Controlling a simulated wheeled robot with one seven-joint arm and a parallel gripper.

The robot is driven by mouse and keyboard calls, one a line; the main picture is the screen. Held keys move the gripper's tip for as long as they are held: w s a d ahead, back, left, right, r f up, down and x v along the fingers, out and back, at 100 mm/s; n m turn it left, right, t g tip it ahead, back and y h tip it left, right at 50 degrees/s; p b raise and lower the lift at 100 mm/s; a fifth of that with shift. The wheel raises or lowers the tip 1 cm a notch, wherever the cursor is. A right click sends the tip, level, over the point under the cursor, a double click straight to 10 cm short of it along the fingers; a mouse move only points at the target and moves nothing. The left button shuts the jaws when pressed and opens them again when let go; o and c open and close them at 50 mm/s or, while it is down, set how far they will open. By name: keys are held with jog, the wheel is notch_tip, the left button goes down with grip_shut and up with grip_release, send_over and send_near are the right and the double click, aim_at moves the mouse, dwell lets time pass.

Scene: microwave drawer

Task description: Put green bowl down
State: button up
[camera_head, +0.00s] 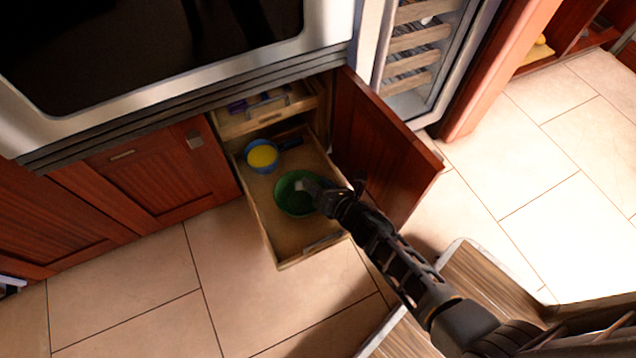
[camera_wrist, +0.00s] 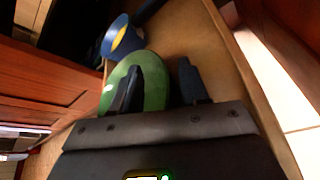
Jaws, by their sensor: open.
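The green bowl (camera_head: 292,197) sits in the pulled-out lower drawer (camera_head: 268,245) under the microwave. My gripper (camera_head: 333,190) is at the bowl's right side, low over the drawer. In the wrist view the bowl (camera_wrist: 153,82) lies just beyond and between the open fingers of my gripper (camera_wrist: 160,82). The left finger overlaps the bowl in the picture, and the right finger is beside its right rim. I cannot tell whether a finger touches the bowl. Part of the bowl is hidden by the fingers.
A blue pan with yellow inside (camera_head: 262,157) sits farther back in the drawer; it also shows in the wrist view (camera_wrist: 122,40). An upper drawer (camera_head: 262,118) is above. The open cabinet door (camera_head: 383,150) stands right of the drawer, close to my arm. A wooden-topped surface (camera_head: 490,285) is at lower right.

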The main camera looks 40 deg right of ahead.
jog(key=shift+s+r, duration=0.25)
jog(key=shift+s, duration=0.05)
jog(key=s+a+r+m+p, duration=0.2)
jog(key=s+a+r+m, duration=0.15)
jog(key=s+r, duration=0.4)
jog(key=s+a+r+m+p, duration=0.25)
jog(key=s+r+m, duration=0.25)
jog(key=s, duration=0.6)
jog(key=s+r+m, duration=0.4)
jog(key=r+m, duration=0.2)
jog(key=r, duration=0.2)
jog(key=s+a+r+m+y, duration=0.1)
jog(key=s+r+m, duration=0.2)
jog(key=r+m, duration=0.4)
jog(key=s+a+r+m+t, duration=0.1)
jog(key=s+r+m, duration=0.3)
jog(key=r, duration=0.7)
jog(key=shift+s+r+m+y, duration=0.25)
jog(key=shift+s+m+y, duration=0.05)
jog(key=shift+m, duration=0.85)
